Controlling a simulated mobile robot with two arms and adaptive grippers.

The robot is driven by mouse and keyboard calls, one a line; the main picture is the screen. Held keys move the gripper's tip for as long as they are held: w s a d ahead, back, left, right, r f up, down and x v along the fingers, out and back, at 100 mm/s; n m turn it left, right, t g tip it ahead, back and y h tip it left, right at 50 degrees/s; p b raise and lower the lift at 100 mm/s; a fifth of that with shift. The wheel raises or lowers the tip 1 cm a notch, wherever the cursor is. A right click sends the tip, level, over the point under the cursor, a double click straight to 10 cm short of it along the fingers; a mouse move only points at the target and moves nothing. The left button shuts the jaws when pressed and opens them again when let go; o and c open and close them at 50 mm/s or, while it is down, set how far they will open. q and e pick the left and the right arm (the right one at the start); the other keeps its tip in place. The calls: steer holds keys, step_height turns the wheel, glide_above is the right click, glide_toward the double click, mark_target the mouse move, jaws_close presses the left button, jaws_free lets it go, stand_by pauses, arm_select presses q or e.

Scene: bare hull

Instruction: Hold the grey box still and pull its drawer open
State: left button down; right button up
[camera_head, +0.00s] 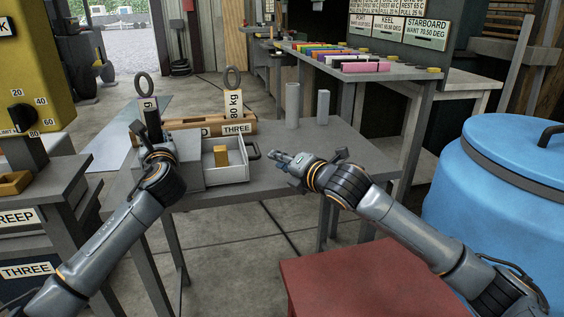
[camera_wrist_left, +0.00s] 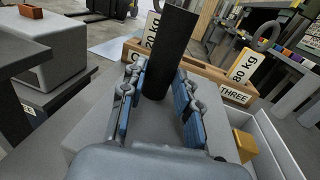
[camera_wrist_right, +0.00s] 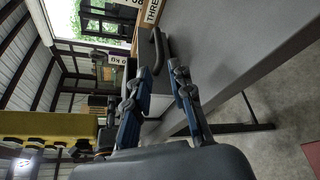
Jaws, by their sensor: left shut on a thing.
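The grey box (camera_head: 187,152) stands on the grey table, with its pale drawer (camera_head: 230,174) pulled out to the right. A yellow block (camera_head: 221,155) sits upright inside the drawer; it also shows in the left wrist view (camera_wrist_left: 245,146). My left gripper (camera_head: 152,143) is shut on the black upright post (camera_wrist_left: 172,50) on top of the box. My right gripper (camera_head: 275,156) is open and empty, just right of the drawer's dark handle (camera_head: 252,149) and apart from it. The handle also shows beyond the fingertips in the right wrist view (camera_wrist_right: 157,50).
A wooden rack (camera_head: 190,124) with ringed weight tags stands behind the box. Two grey cylinders (camera_head: 292,105) stand at the table's back right. A blue barrel (camera_head: 500,180) is at right, a red surface (camera_head: 345,280) in front. The tabletop right of the drawer is partly clear.

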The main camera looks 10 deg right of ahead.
steer(key=shift+s+d, duration=0.1)
steer(key=shift+s, duration=0.1)
arm_select(q)
steer(key=c, duration=0.9)
jaws_free()
